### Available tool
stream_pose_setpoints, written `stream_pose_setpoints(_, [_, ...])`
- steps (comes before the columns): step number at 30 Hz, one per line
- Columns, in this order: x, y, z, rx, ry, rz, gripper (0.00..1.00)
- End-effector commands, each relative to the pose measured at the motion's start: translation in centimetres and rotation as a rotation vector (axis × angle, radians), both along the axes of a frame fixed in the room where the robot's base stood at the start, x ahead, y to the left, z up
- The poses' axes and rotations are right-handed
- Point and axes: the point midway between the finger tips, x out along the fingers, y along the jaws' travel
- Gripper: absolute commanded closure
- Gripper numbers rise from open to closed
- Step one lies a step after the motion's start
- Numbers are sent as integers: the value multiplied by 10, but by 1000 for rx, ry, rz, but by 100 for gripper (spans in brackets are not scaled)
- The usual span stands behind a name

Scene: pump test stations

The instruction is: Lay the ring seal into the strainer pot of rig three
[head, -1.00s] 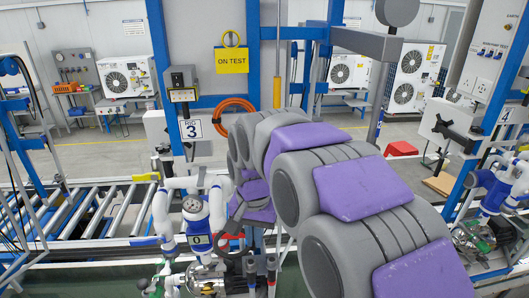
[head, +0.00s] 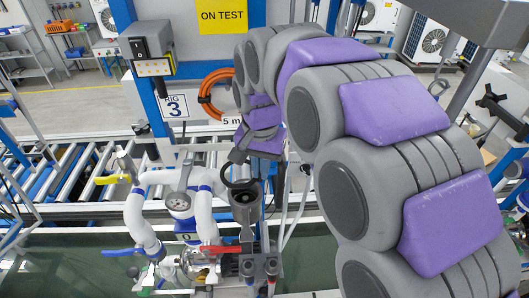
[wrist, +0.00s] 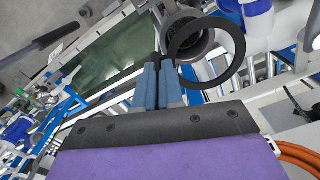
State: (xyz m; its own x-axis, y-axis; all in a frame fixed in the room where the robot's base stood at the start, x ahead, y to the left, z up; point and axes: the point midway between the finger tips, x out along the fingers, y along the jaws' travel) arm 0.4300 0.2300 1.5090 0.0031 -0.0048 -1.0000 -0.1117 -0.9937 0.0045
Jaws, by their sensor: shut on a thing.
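The ring seal is a thin black ring. My gripper (wrist: 160,66) is shut on its edge, and the ring seal (wrist: 238,52) sticks out to the right of the blue fingertips in the wrist view. In the head view the ring seal (head: 226,174) shows just above and slightly left of the strainer pot (head: 246,213), a grey open-topped cup with a dark inside. In the wrist view the strainer pot (wrist: 183,40) lies behind the ring and only partly overlaps its opening. The ring looks apart from the rim, but the exact gap is unclear.
The rig 3 sign (head: 175,107) hangs behind the pot. White pipes with a gauge (head: 178,203) stand close left of it. A red lever (head: 221,249) is in front, and a yellow lever (head: 113,179) is at the left. An orange hose (head: 211,97) hangs behind.

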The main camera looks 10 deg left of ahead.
Motion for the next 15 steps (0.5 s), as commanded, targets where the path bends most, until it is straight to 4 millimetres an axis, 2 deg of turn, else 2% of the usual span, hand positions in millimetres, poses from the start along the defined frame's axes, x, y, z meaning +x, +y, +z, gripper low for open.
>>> stream_pose_setpoints(8, [7, -8, -11, 4, 4, -2, 100])
stream_pose_setpoints(15, [6, -3, -28, 1, 4, -1, 100])
